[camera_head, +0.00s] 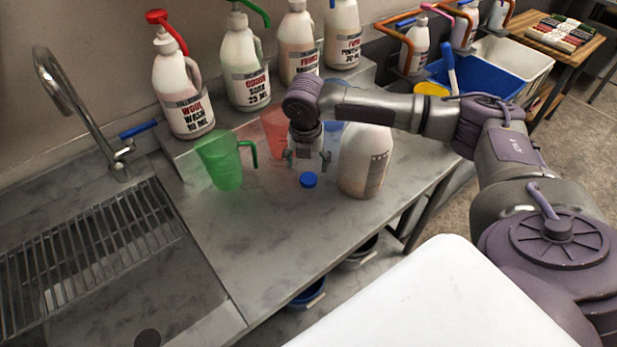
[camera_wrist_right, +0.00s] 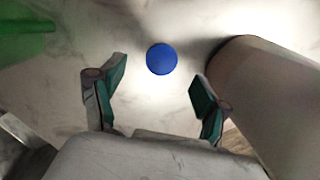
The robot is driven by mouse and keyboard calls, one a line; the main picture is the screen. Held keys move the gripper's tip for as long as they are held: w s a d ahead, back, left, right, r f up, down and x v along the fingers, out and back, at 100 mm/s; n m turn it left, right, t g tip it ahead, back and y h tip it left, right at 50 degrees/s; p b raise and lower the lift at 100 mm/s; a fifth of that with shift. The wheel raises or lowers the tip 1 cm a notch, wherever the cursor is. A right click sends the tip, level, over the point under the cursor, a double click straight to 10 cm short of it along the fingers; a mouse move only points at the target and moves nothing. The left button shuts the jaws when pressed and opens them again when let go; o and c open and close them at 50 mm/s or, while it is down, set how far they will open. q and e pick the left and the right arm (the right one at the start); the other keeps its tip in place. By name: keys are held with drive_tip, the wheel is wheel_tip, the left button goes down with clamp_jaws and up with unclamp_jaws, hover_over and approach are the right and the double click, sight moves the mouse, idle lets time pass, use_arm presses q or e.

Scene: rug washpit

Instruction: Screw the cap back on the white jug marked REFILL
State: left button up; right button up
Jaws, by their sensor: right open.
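A blue cap (camera_head: 308,180) lies on the steel bench. It also shows in the right wrist view (camera_wrist_right: 161,59), just ahead of the fingers. A large white jug (camera_head: 364,165) stands upright right of the cap; its label is not readable from here and its top is hidden behind my right arm. Its pale side fills the right of the wrist view (camera_wrist_right: 265,95). My right gripper (camera_head: 307,161) is open and empty, pointing down just above and behind the cap, its fingers apart. My left gripper is not in view.
A green measuring jug (camera_head: 222,163) stands left of the gripper, and a red one (camera_head: 274,130) is close behind it. Pump bottles, such as WOOL WASH (camera_head: 184,100), line the back shelf. The sink with its rack (camera_head: 90,250) is left. The front bench is clear.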

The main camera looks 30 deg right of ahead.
sight(309, 178)
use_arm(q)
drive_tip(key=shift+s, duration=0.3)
use_arm(e)
drive_tip(key=shift+f, duration=0.2)
drive_tip(key=f, duration=0.1)
drive_tip(key=f+p, duration=0.1)
drive_tip(key=f, duration=0.1)
drive_tip(key=shift+d+f+p, duration=0.25)
drive_tip(key=shift+f+p, duration=0.05)
drive_tip(key=shift+f, duration=0.65)
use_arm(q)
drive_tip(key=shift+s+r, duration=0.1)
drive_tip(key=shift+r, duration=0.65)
use_arm(e)
drive_tip(key=shift+c, duration=0.3)
drive_tip(key=c, duration=0.7)
